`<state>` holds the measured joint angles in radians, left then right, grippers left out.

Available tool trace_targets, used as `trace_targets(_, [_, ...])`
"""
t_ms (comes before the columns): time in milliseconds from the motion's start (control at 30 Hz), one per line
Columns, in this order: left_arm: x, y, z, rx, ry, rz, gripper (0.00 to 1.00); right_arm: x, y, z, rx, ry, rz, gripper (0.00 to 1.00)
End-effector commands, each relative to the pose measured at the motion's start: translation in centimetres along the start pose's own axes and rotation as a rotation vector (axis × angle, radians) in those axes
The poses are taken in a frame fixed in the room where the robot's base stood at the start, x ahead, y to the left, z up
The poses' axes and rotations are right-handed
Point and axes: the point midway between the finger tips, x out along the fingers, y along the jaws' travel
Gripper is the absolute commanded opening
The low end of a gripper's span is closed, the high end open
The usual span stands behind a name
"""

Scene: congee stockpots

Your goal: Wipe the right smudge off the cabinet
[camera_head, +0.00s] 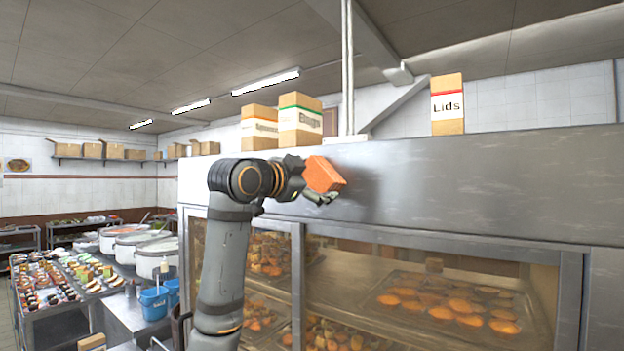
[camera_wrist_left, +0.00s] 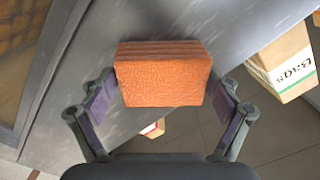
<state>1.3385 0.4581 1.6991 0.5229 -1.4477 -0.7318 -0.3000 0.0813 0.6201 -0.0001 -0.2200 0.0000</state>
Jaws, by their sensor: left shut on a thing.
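My left gripper (camera_head: 311,184) is in front of the cabinet's steel upper panel (camera_head: 470,185). It is shut on an orange sponge (camera_head: 325,174), a textured block that shows between the two fingers in the left wrist view (camera_wrist_left: 163,83). The sponge is close to the panel, but I cannot tell whether it touches it. The panel shows a dark, soft-edged patch just right of the sponge, which may be a shadow or reflection. I cannot make out a clear smudge; part of the panel is hidden behind the sponge and my arm. My right gripper is not in view.
On the cabinet top stand a Bags box (camera_head: 300,121), another box (camera_head: 259,128) and a Lids box (camera_head: 447,104). A metal post (camera_head: 347,70) rises beside them. Glass doors (camera_head: 430,300) below show trays of baked goods. Stockpots (camera_head: 157,257) and a food counter are at left.

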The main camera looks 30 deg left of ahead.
Motion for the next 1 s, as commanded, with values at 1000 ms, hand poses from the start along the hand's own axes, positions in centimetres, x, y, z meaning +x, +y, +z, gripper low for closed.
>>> trace_targets(1000, [0.3, 0.6, -0.5, 0.000, -0.003, -0.002, 0.64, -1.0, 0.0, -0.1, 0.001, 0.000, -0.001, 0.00])
